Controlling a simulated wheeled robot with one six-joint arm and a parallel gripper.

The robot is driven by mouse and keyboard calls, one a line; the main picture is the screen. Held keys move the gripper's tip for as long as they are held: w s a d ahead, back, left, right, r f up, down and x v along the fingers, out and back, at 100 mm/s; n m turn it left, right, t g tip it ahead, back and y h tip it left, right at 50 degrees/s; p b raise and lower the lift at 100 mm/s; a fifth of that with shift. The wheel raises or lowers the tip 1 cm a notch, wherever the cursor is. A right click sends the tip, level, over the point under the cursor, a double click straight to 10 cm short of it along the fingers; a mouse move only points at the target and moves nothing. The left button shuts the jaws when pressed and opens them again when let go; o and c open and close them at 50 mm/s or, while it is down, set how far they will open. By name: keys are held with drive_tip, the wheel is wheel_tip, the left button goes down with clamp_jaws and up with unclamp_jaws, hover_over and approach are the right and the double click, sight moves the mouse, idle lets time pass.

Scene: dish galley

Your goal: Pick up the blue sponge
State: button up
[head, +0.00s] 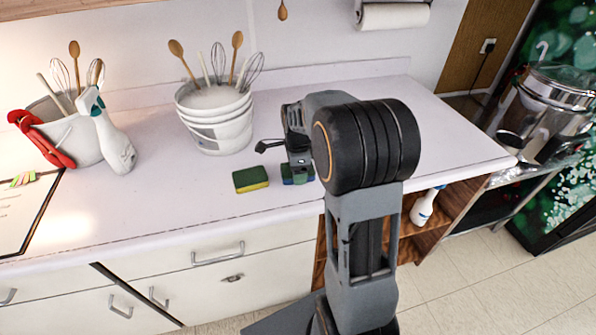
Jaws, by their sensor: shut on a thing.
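The blue sponge (288,180) is on the counter near its front edge, largely hidden by my gripper. My gripper (299,172) points down over it and is shut on it. Only small blue parts of the sponge show at the gripper's lower end. I cannot tell whether the sponge still touches the counter. A yellow and green sponge (251,180) lies on the counter just left of the blue one, with a small gap between them.
A white bucket (218,132) with whisks and wooden spoons stands behind the sponges. Farther left are a spray bottle (114,147), another utensil bucket (78,147) with a red item, and a board (22,215). The counter right of my gripper looks clear.

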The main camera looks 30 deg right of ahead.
drive_tip(key=shift+r, duration=0.1)
drive_tip(key=shift+r, duration=0.55)
wheel_tip(320, 180, up, 2)
drive_tip(key=shift+r, duration=0.15)
drive_tip(key=s+a+r, duration=0.7)
drive_tip(key=s+r, duration=0.2)
drive_tip(key=s, duration=0.3)
drive_tip(key=shift+a+r+b, duration=0.15)
drive_tip(key=shift+r+b, duration=0.05)
drive_tip(key=shift+b, duration=0.2)
